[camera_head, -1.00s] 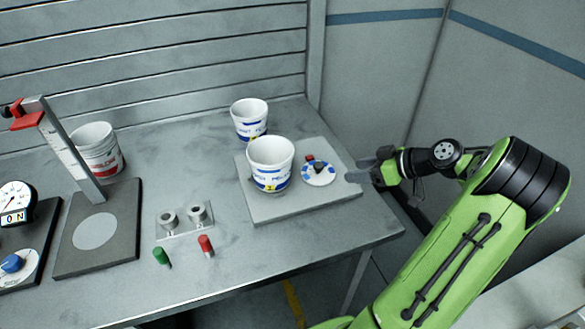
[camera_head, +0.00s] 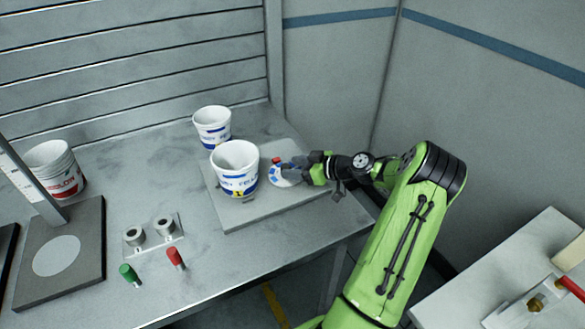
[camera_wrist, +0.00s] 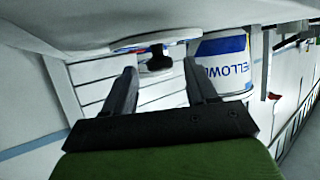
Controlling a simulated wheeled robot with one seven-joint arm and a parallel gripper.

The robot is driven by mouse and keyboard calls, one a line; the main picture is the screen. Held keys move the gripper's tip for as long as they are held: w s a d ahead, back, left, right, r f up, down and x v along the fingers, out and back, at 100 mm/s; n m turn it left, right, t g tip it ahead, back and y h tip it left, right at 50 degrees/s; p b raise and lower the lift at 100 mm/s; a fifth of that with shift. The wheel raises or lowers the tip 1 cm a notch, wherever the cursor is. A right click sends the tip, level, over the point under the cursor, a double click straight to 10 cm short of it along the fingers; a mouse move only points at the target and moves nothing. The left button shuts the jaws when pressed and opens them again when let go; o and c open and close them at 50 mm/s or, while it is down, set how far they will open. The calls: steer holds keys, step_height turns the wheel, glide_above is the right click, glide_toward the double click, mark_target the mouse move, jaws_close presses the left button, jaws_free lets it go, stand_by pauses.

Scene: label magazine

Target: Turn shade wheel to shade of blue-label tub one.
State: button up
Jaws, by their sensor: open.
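The shade wheel (camera_head: 281,181) is a small white disc with coloured marks on the right part of a grey plate. The wrist view shows it edge-on (camera_wrist: 128,44), with a dark knob (camera_wrist: 158,62) on it. My gripper (camera_head: 301,166) is at the wheel, partly covering it. In the wrist view its open fingers (camera_wrist: 159,68) stand on either side of the knob, with gaps visible. A white tub with a blue label and a yellow mark (camera_head: 236,168) stands left of the wheel. Its lettering shows in the wrist view (camera_wrist: 222,62). The wheel's setting is not readable.
Another blue-label tub (camera_head: 212,128) stands behind. A stack of red-label tubs (camera_head: 56,172) is at the left. Two metal sockets (camera_head: 148,231), a green peg (camera_head: 129,274) and a red peg (camera_head: 175,258) are near the front. The grey plate (camera_head: 250,215) has bare space in front.

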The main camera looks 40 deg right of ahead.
steer(key=shift+w+a+f, duration=0.15)
steer(key=shift+w+f, duration=0.05)
steer(key=shift+w, duration=0.25)
steer(key=c, duration=1)
steer(key=shift+b, duration=0.4)
